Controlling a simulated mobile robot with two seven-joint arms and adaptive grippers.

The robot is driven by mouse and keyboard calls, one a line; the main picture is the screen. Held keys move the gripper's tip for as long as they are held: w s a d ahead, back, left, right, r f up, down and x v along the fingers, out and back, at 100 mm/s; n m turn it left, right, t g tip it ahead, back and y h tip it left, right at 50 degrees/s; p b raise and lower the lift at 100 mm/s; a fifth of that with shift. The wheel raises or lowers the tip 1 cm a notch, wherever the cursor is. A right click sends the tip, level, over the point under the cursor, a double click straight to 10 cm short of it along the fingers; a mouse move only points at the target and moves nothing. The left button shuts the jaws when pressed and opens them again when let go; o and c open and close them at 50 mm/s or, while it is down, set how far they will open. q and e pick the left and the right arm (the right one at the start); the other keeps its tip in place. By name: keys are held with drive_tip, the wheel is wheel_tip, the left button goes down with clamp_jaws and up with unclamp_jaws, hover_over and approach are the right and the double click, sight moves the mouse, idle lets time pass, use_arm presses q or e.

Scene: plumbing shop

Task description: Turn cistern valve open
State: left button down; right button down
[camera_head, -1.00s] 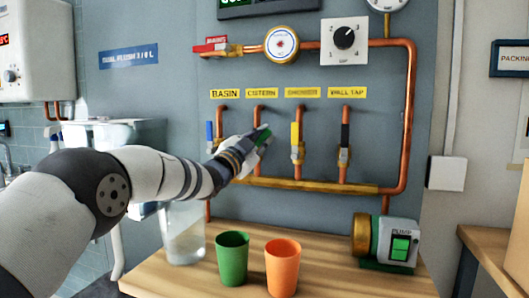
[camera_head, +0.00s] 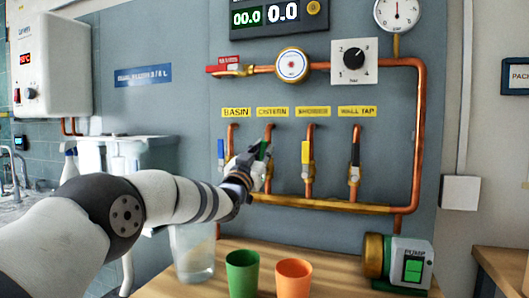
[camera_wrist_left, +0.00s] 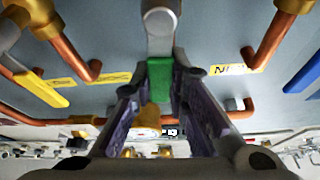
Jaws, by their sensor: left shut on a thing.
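The cistern valve has a green lever handle (camera_head: 262,150) under the yellow CISTERN label (camera_head: 272,112) on the grey wall panel. My left gripper (camera_head: 258,164) is at this handle, and its fingers cover part of the valve. In the left wrist view the green handle (camera_wrist_left: 160,85) lies between the two fingers of my left gripper (camera_wrist_left: 158,105), which is shut on it. The handle's exact angle is hard to tell. My right gripper is not in view.
Blue (camera_head: 221,150), yellow (camera_head: 306,152) and black (camera_head: 356,150) valve levers flank the cistern valve, all roughly upright. A copper pipe loop (camera_head: 418,140) frames them. Below, a green cup (camera_head: 242,275), an orange cup (camera_head: 293,280) and a pump (camera_head: 408,262) stand on the wooden bench.

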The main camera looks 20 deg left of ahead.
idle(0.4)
use_arm(q)
drive_tip(key=c, duration=1.5)
unclamp_jaws()
drive_tip(key=shift+c, duration=0.2)
drive_tip(key=v, duration=1.2)
